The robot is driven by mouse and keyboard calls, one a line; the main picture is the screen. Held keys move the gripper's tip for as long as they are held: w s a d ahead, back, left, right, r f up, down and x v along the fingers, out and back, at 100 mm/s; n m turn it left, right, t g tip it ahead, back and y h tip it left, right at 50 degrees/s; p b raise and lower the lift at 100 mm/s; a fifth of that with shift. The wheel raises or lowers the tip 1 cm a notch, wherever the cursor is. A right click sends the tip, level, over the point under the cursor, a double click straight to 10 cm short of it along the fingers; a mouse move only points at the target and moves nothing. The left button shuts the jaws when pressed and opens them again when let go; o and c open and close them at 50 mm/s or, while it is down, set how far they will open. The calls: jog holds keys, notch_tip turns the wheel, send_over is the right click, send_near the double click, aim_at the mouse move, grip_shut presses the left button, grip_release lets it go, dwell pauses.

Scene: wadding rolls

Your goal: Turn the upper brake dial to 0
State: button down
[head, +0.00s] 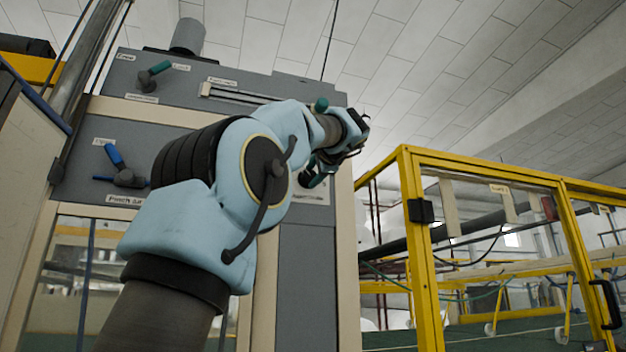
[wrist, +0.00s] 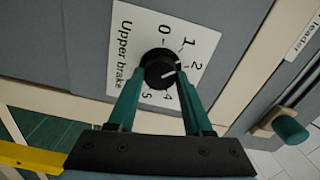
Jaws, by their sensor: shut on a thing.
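The upper brake dial (wrist: 161,69) is a black round knob on a white plate (wrist: 125,35) labelled "Upper brake", seen in the wrist view. Numbers 0, 1, 2, 4 and 5 show around it; the spot between 2 and 4 is behind a finger. A pale mark on the knob's face seems to point toward the side of 2 and the hidden spot; its exact setting is hard to read. My gripper (wrist: 162,75) has its two teal fingers on either side of the knob, shut on it.
In the head view, other handles (head: 152,76) and a blue-handled lever (head: 115,157) are on the grey machine. A yellow-framed guard (head: 412,230) stands to the right.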

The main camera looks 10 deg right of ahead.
jog(key=n+b, duration=0.2)
jog(key=n, duration=0.4)
jog(key=shift+f+n, duration=0.1)
jog(key=shift+n, duration=0.2)
jog(key=n+b, duration=0.1)
jog(key=n, duration=0.4)
jog(key=shift+n, duration=0.3)
jog(key=shift+c, duration=1.6)
grip_release()
jog(key=s+d+b, duration=0.1)
jog(key=s+b, duration=0.2)
jog(key=s, duration=0.7)
jog(key=shift+s+b, duration=0.3)
jog(key=shift+s, duration=0.05)
